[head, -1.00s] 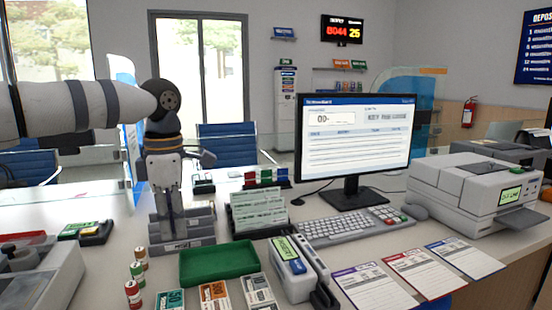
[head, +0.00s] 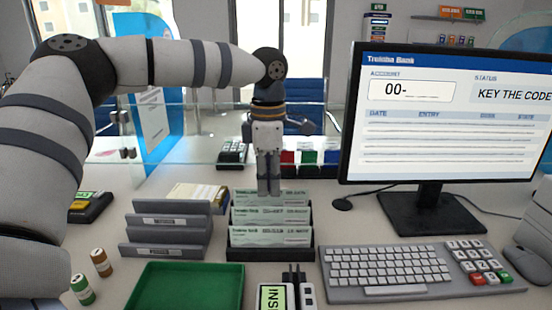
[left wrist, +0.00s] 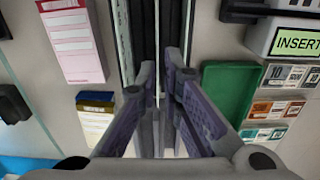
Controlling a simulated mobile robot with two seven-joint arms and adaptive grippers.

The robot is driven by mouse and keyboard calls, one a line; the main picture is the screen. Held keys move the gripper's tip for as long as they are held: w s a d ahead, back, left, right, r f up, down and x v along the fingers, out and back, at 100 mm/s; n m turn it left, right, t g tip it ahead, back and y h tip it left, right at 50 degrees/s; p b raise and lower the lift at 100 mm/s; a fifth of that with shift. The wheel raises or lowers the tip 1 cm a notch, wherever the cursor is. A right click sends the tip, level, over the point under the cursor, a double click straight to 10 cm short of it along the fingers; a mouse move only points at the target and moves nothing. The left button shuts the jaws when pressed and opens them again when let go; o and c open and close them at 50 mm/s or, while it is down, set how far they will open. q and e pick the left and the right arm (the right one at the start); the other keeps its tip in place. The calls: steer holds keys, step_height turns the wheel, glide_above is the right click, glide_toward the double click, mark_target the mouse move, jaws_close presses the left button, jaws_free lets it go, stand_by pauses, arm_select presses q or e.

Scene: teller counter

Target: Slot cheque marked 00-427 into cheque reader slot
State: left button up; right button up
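Several pale green cheques (head: 271,236) stand upright in rows in a black rack (head: 270,254) at the middle of the counter. Their printed numbers are too small to read surely. My left gripper (head: 269,192) points down at the back rows of the rack. In the left wrist view its fingers (left wrist: 162,72) are apart, with a thin pale upright edge between them; I see no grip on it. The cheque reader (head: 275,297) shows only its lit screen and top at the bottom edge; its "INSERT" screen also shows in the left wrist view (left wrist: 297,42). My right gripper is out of view.
A green tray (head: 188,287) lies in front of the rack. Grey stacked holders (head: 166,236) stand to its left, with small rolls (head: 101,262) nearer. The keyboard (head: 390,272) and monitor (head: 440,205) stand to the right. A glass screen is behind.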

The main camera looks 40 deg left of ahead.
mark_target(271, 208)
arm_select(q)
steer(key=f, duration=0.7)
steer(key=shift+w, duration=0.2)
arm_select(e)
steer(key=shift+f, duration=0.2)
arm_select(q)
steer(key=shift+c, duration=0.4)
jaws_close()
steer(key=shift+r, duration=0.2)
steer(key=shift+r+p, duration=0.6)
steer(key=shift+r, duration=3.8)
step_height(271, 208, up, 2)
steer(key=shift+r, duration=0.25)
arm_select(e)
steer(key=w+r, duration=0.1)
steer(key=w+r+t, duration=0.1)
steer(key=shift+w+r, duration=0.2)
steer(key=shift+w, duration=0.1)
